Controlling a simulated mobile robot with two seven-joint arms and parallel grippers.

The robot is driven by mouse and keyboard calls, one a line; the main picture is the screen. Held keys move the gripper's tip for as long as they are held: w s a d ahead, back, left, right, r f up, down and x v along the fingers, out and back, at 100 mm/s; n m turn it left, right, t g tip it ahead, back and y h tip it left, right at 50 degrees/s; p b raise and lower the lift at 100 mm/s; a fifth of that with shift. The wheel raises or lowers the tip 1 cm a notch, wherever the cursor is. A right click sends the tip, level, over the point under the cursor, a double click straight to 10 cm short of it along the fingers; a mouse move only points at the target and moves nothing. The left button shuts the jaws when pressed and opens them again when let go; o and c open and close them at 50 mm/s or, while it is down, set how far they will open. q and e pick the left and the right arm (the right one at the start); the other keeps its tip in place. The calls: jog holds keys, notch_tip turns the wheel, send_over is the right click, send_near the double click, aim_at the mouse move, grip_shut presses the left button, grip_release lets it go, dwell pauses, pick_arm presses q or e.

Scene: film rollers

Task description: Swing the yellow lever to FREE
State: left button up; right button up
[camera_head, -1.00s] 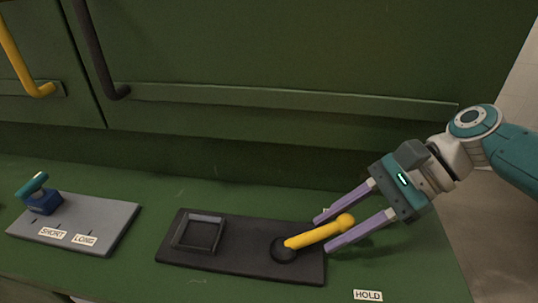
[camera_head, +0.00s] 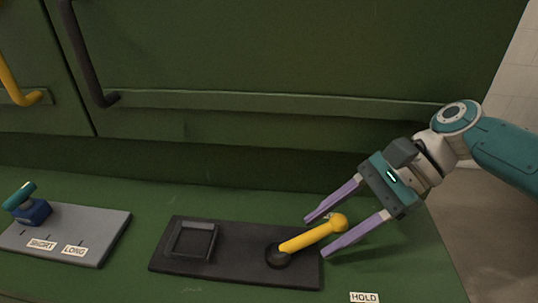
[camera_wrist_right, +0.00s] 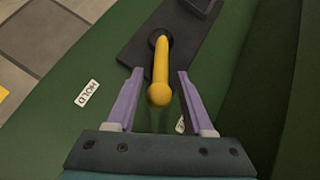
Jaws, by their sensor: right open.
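The yellow lever (camera_head: 312,237) rises from a round black pivot (camera_head: 279,257) on a dark plate (camera_head: 233,253) and slants up to the right, ending in a round knob. My right gripper (camera_head: 317,237) is open, with its purple fingers on either side of the lever. The right wrist view shows the lever (camera_wrist_right: 161,70) between the fingers (camera_wrist_right: 160,74), with a gap on each side. A HOLD label (camera_head: 364,297) lies on the green bench at the lower right. A second white label (camera_wrist_right: 180,126) is mostly hidden behind a finger in the wrist view. I cannot read it.
A square black frame (camera_head: 171,240) sits on the plate's left part. Further left is a grey panel (camera_head: 88,227) with a blue-and-teal switch (camera_head: 30,208) and SHORT and LONG labels. A green cabinet wall (camera_head: 270,60) with handles stands behind the bench.

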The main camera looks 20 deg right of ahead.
jog(key=p+v, duration=0.2)
jog(key=v, duration=0.8)
jog(key=shift+c, duration=0.4)
